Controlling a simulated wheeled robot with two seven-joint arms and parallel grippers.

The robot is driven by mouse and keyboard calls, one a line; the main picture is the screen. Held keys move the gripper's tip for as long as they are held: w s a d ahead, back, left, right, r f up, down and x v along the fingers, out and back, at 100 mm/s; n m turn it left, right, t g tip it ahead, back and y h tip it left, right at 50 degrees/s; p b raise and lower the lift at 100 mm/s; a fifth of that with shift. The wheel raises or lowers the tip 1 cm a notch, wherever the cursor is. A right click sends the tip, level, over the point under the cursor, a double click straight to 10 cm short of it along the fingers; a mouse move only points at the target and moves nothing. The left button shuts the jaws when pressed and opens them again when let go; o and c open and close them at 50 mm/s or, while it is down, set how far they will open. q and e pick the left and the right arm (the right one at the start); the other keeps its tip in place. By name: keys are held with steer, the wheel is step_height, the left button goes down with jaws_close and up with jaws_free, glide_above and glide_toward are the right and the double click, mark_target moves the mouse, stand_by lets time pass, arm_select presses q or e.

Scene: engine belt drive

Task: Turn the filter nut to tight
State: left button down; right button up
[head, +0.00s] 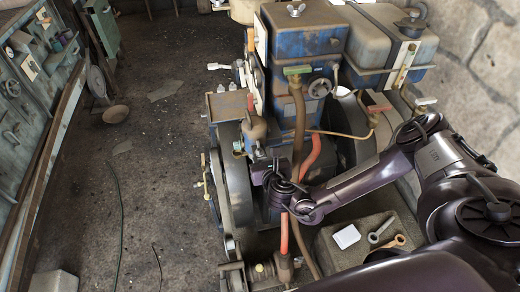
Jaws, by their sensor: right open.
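A blue, rust-worn engine (310,55) stands in the centre of the head view. A small wing nut (296,10) sits on top of its blue box. A brownish filter-like bowl (257,130) with a red lever is on the engine's left side. I cannot tell for sure which fitting is the filter nut, or how tight it is. My right gripper (268,174) is at the engine's front, just below the bowl, with its jaws largely hidden by hoses and my own wrist. I see nothing held in it. My left gripper is out of view.
Orange and brown hoses (311,153) run close beside my right wrist. A large flywheel (236,187) is left of it. The floor (165,110) at left is mostly clear.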

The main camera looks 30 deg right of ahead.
mark_target(261, 154)
steer(key=x, duration=0.3)
steer(key=shift+w+f, duration=0.15)
steer(key=shift+w, duration=0.25)
steer(key=shift+w+f+p, duration=0.1)
steer(key=shift+w+p, duration=0.15)
steer(key=shift+p, duration=0.05)
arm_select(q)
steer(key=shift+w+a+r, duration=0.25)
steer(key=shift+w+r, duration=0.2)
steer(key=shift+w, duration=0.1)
arm_select(e)
steer(key=shift+c, duration=0.2)
jaws_close()
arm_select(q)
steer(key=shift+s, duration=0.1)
